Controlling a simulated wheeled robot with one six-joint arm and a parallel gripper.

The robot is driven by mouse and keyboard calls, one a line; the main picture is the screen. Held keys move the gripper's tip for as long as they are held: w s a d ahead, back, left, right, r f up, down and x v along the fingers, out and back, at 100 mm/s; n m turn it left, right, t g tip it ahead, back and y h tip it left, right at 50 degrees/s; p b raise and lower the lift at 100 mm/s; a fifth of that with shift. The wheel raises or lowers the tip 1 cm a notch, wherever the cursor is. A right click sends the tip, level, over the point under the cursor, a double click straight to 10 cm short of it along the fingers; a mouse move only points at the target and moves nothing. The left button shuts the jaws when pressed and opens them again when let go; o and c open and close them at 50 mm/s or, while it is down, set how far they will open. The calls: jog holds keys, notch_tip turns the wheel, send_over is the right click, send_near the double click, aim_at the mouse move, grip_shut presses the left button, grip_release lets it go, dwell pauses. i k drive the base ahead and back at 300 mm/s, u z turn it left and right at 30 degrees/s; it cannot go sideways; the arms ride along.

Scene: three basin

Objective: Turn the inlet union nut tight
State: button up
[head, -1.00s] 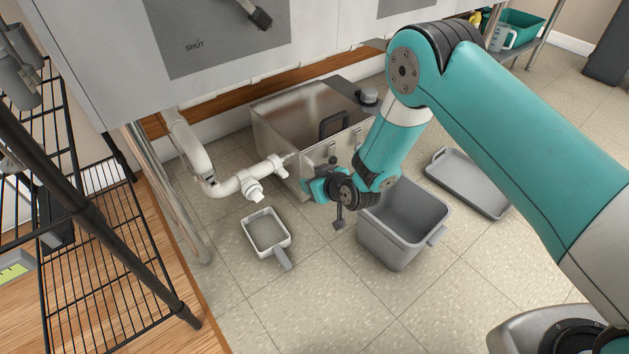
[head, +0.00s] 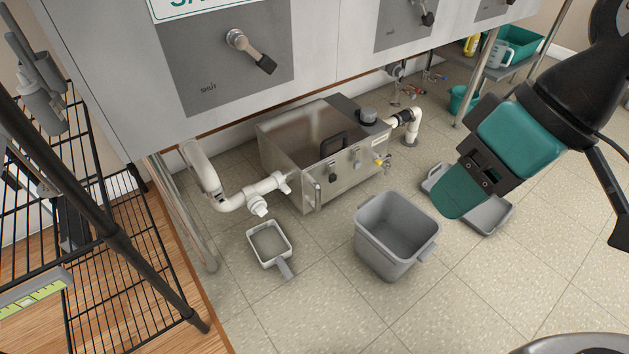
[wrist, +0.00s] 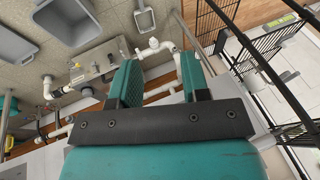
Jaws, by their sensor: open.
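The inlet side is the white pipe run (head: 232,200) that enters the left end of the metal box (head: 310,150). White fittings (head: 258,204) sit on that pipe close to the box. I cannot tell which ring is the union nut or whether it is tight. In the wrist view the white fittings (wrist: 153,46) show far off between the fingers. My gripper (head: 450,200) is raised at the right in the head view, well apart from the pipe. In the wrist view my gripper (wrist: 160,70) has its two teal fingers spread, with nothing between them.
A grey bin (head: 395,235) stands in front of the box. A white-rimmed pan (head: 268,245) lies below the fittings. A grey tray (head: 488,215) lies at right, partly hidden by my gripper. A black wire rack (head: 120,260) stands at left. The sink front (head: 130,70) overhangs the box.

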aim_at(280, 179)
jog(key=z, duration=0.4)
jog(key=k, duration=0.5)
jog(key=z, duration=0.3)
jog(key=i, duration=0.75)
jog(key=u, duration=1.05)
jog(key=i, duration=0.5)
jog(key=u, duration=0.55)
